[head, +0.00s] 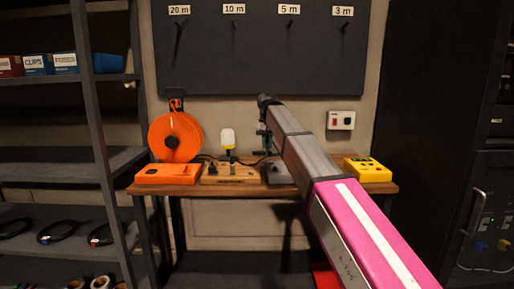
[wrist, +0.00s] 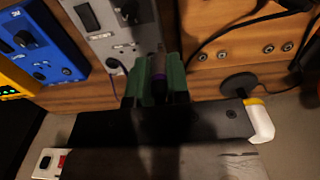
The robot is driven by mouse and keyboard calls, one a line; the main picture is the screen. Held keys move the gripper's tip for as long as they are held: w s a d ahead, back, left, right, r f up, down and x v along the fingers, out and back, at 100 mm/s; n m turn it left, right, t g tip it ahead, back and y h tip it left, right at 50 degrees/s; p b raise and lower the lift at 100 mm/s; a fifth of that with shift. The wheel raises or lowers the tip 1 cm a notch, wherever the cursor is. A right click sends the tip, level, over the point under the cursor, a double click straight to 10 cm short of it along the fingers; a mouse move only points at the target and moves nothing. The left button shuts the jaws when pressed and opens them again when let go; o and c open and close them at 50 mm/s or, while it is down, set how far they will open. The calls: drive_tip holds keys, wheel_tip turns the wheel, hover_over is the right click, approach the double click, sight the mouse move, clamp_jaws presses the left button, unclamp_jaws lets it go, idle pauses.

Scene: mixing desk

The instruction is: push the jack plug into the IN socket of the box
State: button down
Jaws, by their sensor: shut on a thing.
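My gripper (wrist: 157,85) has green fingers, shut on the dark jack plug (wrist: 157,72), which has a purple band. The plug's tip is hidden. In the head view my gripper (head: 265,140) is above the desk, partly behind my arm. The grey box (wrist: 118,35), with knobs and a switch, lies beside the fingers in the wrist view; it also shows below the gripper in the head view (head: 277,172). I cannot read which socket is IN. The plug appears apart from the grey box, but shadow makes this uncertain.
A blue box (wrist: 38,38) and a yellow box (head: 367,169) stand to one side. A wooden socket board (head: 229,174), a small lamp (head: 228,139), an orange box (head: 167,174) and an orange cable reel (head: 175,137) stand on the other. Dark cables (wrist: 213,35) cross the board.

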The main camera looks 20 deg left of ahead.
drive_tip(key=w+d+r, duration=0.2)
drive_tip(key=w+d, duration=0.4)
drive_tip(key=d, duration=0.4)
drive_tip(key=w+d+r, duration=0.2)
drive_tip(key=w+d, duration=0.4)
drive_tip(key=d, duration=0.3)
wheel_tip(320, 180, down, 8)
drive_tip(key=shift+f, duration=0.1)
drive_tip(key=shift+w+f, duration=0.1)
drive_tip(key=shift+f, duration=0.55)
drive_tip(key=shift+f, duration=0.1)
drive_tip(key=shift+f, duration=0.45)
drive_tip(key=shift+f, duration=0.3)
idle(1.0)
drive_tip(key=c, duration=1)
unclamp_jaws()
